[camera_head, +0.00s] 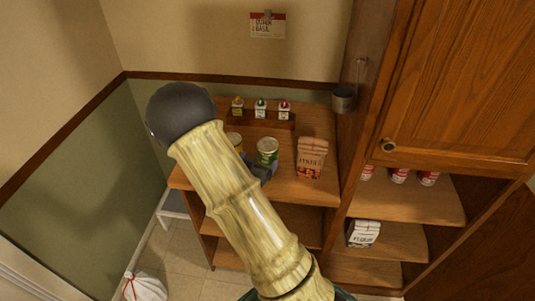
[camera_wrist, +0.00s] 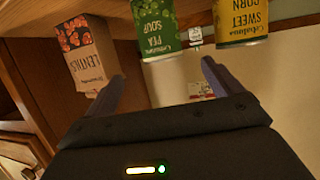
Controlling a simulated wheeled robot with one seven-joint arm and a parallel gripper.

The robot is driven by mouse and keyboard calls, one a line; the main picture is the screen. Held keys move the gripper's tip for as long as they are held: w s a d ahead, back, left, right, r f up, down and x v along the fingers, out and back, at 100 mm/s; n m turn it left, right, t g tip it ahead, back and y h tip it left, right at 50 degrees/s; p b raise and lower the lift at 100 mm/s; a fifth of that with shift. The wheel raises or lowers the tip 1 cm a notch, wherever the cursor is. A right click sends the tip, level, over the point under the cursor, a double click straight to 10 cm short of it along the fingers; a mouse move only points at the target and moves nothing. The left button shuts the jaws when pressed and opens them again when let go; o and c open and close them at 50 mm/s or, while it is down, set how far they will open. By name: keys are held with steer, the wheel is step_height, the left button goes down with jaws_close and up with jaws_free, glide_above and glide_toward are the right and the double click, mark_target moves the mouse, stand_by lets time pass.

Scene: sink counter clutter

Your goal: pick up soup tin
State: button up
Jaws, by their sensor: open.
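The soup tin is green with a pea soup label. In the wrist view the soup tin (camera_wrist: 158,28) appears upside down, ahead of and between the two fingers, cut off by the top edge. My gripper (camera_wrist: 163,70) is open with nothing between its fingers; it looks a short gap away from the tin. In the head view the soup tin (camera_head: 267,147) stands upright on the wooden shelf top (camera_head: 318,120). My arm covers most of my gripper there; a dark part of it (camera_head: 264,172) shows just in front of the tin.
A yellow sweet corn tin (camera_wrist: 241,20) stands beside the soup tin, partly behind my arm in the head view. A lentils packet (camera_head: 311,158) stands on the other side. Several small cartons (camera_head: 260,109) sit on a raised rack behind. A wooden cupboard (camera_head: 455,85) rises at right.

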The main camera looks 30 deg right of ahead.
mark_target(265, 153)
steer(key=p+x, duration=0.1)
steer(key=x, duration=0.4)
steer(key=shift+w+d, duration=0.3)
steer(key=shift+w+d+f, duration=0.2)
steer(key=shift+p, duration=0.3)
steer(key=shift+p+x, duration=1.3)
steer(key=shift+x, duration=1.35)
steer(key=shift+a+f, duration=0.15)
steer(key=shift+f, duration=0.05)
steer(key=shift+c, duration=0.4)
steer(key=c, duration=1.3)
steer(key=shift+r, duration=0.1)
step_height(265, 153, up, 10)
steer(key=b, duration=0.2)
steer(key=shift+b, duration=0.3)
